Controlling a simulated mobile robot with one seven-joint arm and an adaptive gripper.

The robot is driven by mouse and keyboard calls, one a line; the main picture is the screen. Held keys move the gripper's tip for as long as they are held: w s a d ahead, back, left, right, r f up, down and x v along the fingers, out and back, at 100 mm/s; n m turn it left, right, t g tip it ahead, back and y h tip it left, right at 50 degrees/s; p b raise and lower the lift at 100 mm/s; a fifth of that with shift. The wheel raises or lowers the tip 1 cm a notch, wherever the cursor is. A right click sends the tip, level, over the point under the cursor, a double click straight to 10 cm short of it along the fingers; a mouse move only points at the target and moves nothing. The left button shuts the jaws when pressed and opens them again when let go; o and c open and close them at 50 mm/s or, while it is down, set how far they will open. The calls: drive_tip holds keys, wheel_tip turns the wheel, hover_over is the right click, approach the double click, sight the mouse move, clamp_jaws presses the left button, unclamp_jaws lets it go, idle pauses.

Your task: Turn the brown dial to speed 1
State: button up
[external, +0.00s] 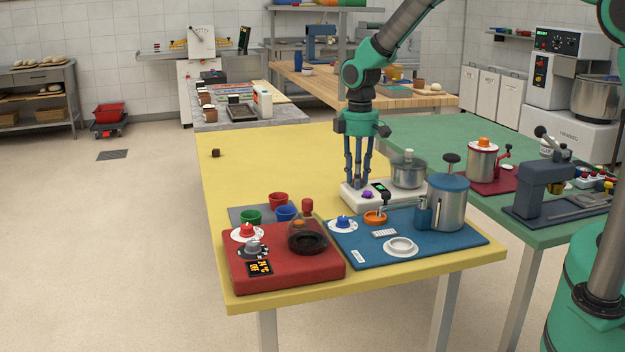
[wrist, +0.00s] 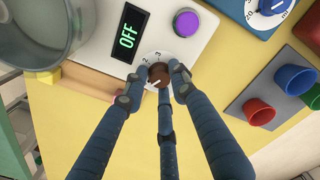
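The brown dial (wrist: 158,75) sits on the front of the white mixer base (wrist: 185,48), with a white pointer line slanting across it. Digits 2 and 3 show on its pale scale; other marks are covered by my fingers. The black display (wrist: 129,33) reads OFF. My gripper (wrist: 159,77) points down with its fingertips around the dial, two at the sides and one in front. They appear closed against it. In the external view my gripper (external: 357,182) stands over the left end of the mixer base (external: 385,200), and its fingers hide the dial.
A blue mat (external: 465,242) with a canister and a red unit (external: 290,270) lie in front. The yellow tabletop (external: 270,175) to the left is mostly clear.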

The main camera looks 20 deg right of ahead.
clamp_jaws()
drive_tip(key=shift+m, duration=0.4)
drive_tip(key=m+p, duration=0.2)
drive_tip(key=m, duration=0.2)
drive_tip(key=shift+r, duration=0.1)
drive_tip(key=shift+m+p, duration=0.8)
drive_tip(key=shift+m, duration=0.7)
drive_tip(key=o, duration=0.9)
unclamp_jaws()
